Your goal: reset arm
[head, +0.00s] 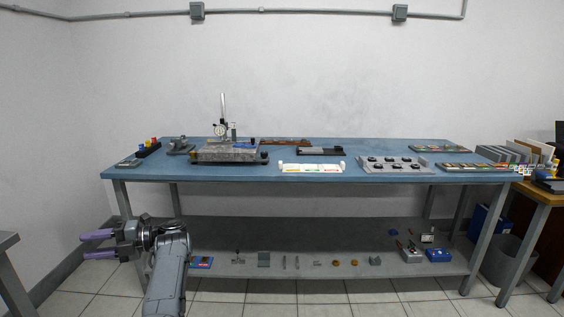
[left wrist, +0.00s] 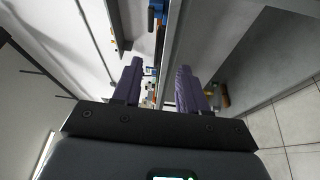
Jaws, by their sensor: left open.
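My left gripper (head: 99,246) shows in the head view at the lower left, in front of the bench's left end and below its top. It points to the left, and its two purple-padded fingers are apart with nothing between them. In the left wrist view the gripper (left wrist: 157,88) also shows open and empty, with the bench edge and some blurred small items beyond the fingers. My right gripper is in neither view.
A blue-topped workbench (head: 230,176) carries a dial gauge (head: 220,130) on a granite block (head: 228,151), a tray of black knobs (head: 380,164) and other fixtures. Its lower shelf (head: 330,234) holds several small parts. Another table edge (head: 8,240) stands at far left.

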